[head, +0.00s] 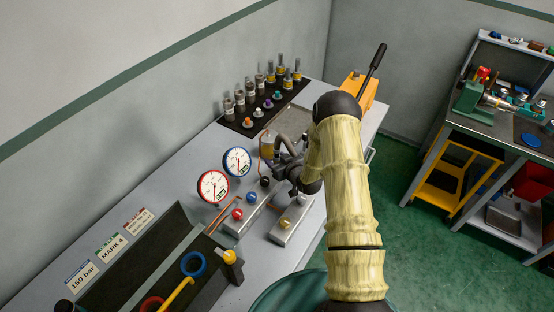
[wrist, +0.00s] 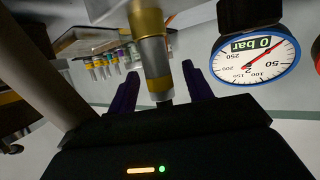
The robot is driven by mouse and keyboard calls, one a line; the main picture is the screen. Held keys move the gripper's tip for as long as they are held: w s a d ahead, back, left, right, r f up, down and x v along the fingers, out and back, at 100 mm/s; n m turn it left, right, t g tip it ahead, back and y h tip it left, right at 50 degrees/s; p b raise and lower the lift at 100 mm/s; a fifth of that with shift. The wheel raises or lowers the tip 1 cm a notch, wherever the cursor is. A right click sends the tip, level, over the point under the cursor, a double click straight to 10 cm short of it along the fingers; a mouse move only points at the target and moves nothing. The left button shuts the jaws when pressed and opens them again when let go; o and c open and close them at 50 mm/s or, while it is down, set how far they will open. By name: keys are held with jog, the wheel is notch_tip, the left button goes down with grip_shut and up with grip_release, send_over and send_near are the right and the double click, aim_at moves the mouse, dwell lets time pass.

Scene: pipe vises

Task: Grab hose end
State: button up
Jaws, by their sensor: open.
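The hose end shows in the wrist view as a brass collar and silver fitting (wrist: 153,58) with a dark lower tip. In the head view, a brass-coloured piece (head: 267,146) stands just left of my gripper and looks like the same fitting. My gripper (wrist: 162,88) is open, with one dark purple finger on each side of the fitting in the picture. Gaps show between the fitting and both fingers. I cannot tell how far the fitting reaches between them in depth. In the head view my gripper (head: 281,162) is partly hidden by my wrist.
A blue-rimmed gauge (head: 237,162) and a red-rimmed gauge (head: 213,186) stand left of my gripper. The blue one is close by in the wrist view (wrist: 256,64). Several fittings stand on a black mat (head: 232,119) behind. Blocks with coloured knobs (head: 292,222) lie in front.

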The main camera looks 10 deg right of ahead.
aim_at(277, 148)
jog(key=shift+w, duration=0.1)
jog(key=shift+c, duration=0.2)
grip_shut()
dwell(0.5)
jog(key=shift+r+b, duration=1.8)
jog(key=shift+r, duration=3.2)
